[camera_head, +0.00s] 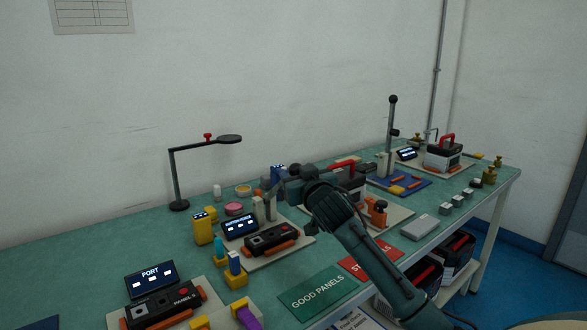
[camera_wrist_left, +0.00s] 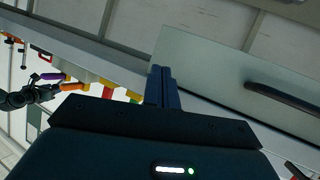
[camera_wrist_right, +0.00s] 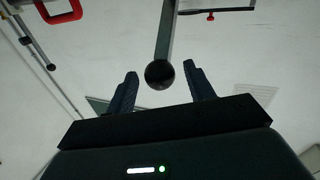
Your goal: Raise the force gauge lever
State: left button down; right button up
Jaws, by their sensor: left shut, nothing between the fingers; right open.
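A grey lever bar ending in a black ball knob (camera_wrist_right: 159,74) shows in the right wrist view. The knob lies between the fingers of my open right gripper (camera_head: 274,187), with a gap on both sides. In the head view that gripper is over the near station with pale posts (camera_head: 258,210), and hides most of what is at its fingertips. A second, upright lever with a black ball (camera_head: 392,99) stands at the far station. My left gripper (camera_wrist_left: 158,86) is shut and empty in the left wrist view; it is not in the head view.
A lamp (camera_head: 178,170) stands at the back left. A display (camera_head: 240,225) and a black panel unit (camera_head: 270,238) lie below my right gripper. A red-handled case (camera_head: 345,185) is close to its right. A green sign (camera_head: 317,290) lies at the front.

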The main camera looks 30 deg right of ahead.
jog(key=shift+x, duration=1.85)
grip_shut()
